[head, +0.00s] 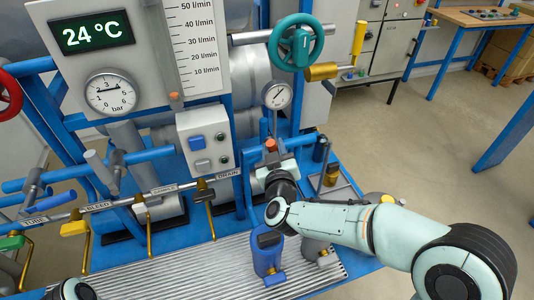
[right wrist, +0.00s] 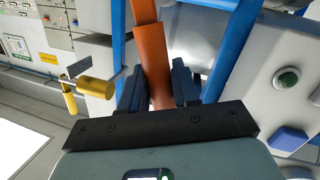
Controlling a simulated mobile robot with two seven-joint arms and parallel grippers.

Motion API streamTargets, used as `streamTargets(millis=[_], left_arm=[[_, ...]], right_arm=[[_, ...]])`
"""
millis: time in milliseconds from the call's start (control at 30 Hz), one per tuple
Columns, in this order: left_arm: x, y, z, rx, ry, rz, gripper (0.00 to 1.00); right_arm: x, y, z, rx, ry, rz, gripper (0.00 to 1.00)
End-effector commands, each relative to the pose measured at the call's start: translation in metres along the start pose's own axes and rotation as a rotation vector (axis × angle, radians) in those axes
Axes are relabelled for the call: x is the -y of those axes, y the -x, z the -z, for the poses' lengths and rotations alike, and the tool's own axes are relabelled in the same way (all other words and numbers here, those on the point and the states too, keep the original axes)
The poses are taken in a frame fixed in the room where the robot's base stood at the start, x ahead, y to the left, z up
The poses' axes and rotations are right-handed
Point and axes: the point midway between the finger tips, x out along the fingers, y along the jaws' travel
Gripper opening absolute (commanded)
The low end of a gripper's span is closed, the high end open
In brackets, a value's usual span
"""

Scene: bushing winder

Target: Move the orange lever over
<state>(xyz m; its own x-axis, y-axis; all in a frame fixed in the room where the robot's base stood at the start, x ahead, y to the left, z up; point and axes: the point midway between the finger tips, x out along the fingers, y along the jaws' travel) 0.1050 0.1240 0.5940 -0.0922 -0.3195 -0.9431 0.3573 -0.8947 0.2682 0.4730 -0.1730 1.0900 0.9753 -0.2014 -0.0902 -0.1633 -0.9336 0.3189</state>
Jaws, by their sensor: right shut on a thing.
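The orange lever (head: 271,146) shows in the head view as a small orange end just above my right gripper (head: 272,160), against the blue frame below a round gauge. In the right wrist view the orange lever (right wrist: 155,62) runs up between the two dark fingers of my right gripper (right wrist: 158,82), which is shut on it. The lever's lower end is hidden behind the gripper body. My left gripper is not in view; only a piece of my left arm shows at the bottom left.
A grey switch box (head: 206,139) is left of the lever. A teal handwheel (head: 295,41) and a yellow-handled valve (head: 321,71) are above and right. A blue bottle (head: 267,254) stands on the ribbed tray (head: 190,270) below my right arm. Open floor lies to the right.

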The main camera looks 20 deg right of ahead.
Motion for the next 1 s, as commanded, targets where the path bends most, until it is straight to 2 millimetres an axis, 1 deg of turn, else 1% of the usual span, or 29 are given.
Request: streamTargets(millis=[33, 100, 267, 467, 633, 900, 1000], left_arm=[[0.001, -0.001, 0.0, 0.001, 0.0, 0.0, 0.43], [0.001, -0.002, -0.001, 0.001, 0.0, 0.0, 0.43], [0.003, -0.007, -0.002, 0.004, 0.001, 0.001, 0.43], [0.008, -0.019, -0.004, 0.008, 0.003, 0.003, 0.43], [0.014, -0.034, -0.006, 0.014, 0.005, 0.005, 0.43], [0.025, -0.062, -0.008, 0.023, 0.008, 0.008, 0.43], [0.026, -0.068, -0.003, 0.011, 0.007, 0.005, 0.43]], right_arm=[[-0.007, -0.001, 0.0, 0.008, -0.047, 0.002, 0.0], [-0.013, -0.002, -0.001, 0.022, -0.111, 0.013, 0.0], [-0.027, -0.005, -0.004, 0.051, -0.259, 0.037, 0.0], [-0.043, -0.01, -0.01, 0.087, -0.442, 0.067, 0.0], [-0.055, -0.013, -0.018, 0.117, -0.596, 0.092, 0.0], [-0.069, -0.019, -0.033, 0.161, -0.81, 0.129, 0.0], [-0.073, -0.02, -0.037, 0.175, -0.871, 0.14, 0.0]])
